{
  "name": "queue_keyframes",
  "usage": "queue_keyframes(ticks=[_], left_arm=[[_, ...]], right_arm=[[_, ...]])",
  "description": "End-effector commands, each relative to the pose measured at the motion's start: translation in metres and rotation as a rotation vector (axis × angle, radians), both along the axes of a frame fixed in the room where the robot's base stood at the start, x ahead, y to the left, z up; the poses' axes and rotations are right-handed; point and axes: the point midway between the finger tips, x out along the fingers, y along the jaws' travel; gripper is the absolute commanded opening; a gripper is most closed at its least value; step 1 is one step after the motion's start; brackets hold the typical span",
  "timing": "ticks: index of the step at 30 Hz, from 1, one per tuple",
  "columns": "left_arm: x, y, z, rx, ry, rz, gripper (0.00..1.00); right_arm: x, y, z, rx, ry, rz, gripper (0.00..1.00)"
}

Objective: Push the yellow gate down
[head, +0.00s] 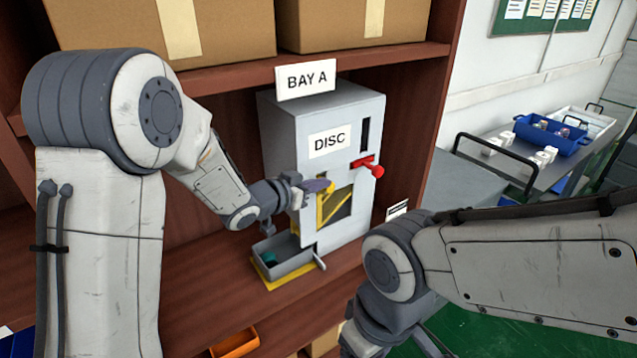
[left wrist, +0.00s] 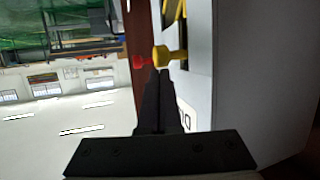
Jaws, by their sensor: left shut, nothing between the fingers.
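The yellow gate (head: 337,208) is a yellow frame with a diagonal bar on the front of the grey DISC machine (head: 365,130). My left gripper (head: 326,187) is shut and empty, at the upper left part of the gate and covering some of it. In the left wrist view, a yellow knob (left wrist: 170,53) shows right at the tips of my shut left gripper (left wrist: 158,72). Whether they touch is hard to tell. My right arm reaches in from the right and its gripper is below the picture edge.
A red lever (head: 376,170) sticks out at the machine's right side; its red knob also shows in the left wrist view (left wrist: 139,62). A grey tray (head: 287,263) sits below the gate on the brown shelf. A cart with a blue bin (head: 550,137) stands at the right.

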Motion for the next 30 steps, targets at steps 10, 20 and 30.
queue_keyframes(ticks=[10,20,30], left_arm=[[0.000,0.000,-0.002,0.000,0.000,0.000,0.00],[0.000,0.000,-0.054,-0.001,0.004,0.000,0.00],[0.000,0.000,-0.076,0.001,0.003,-0.001,0.00]], right_arm=[[0.000,0.000,-0.002,0.000,0.000,0.000,0.65],[0.000,0.000,-0.044,0.000,0.000,0.001,0.65],[0.000,0.000,-0.061,0.000,0.000,0.001,0.65]])
